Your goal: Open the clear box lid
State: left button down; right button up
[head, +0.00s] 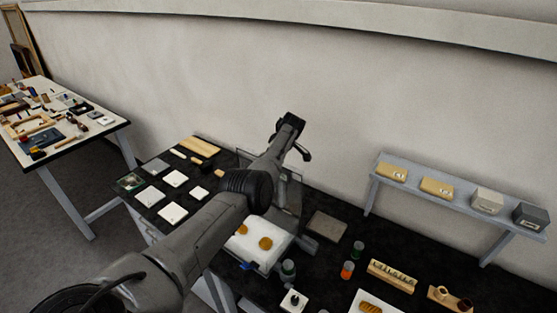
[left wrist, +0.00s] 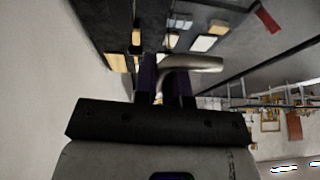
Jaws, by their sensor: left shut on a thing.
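The clear box (head: 262,262) stands on the dark bench, with a white bed and two round golden pieces inside. Its clear lid (head: 291,195) appears raised at the back of the box, partly hidden behind my left arm; its exact angle is hard to tell. My left gripper (head: 299,145) is high above the back of the box. In the left wrist view, my left gripper (left wrist: 168,88) is shut on a curved metal handle (left wrist: 193,64), which appears to belong to the lid. My right gripper is not in view.
White and grey tiles (head: 172,213) lie left of the box. A grey slab (head: 327,226), small jars (head: 347,270) and a lettered wooden block (head: 391,275) lie to its right. A raised shelf (head: 458,197) with small boxes stands near the wall. A cluttered table (head: 112,126) is at far left.

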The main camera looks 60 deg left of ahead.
pick_arm(q)
jog(key=c, duration=1.5)
grip_release()
jog(key=shift+s+a, duration=0.1)
jog(key=shift+s, duration=0.05)
jog(key=v, duration=1.3)
jog(key=shift+r+b, duration=0.3)
jog(key=shift+b, duration=0.15)
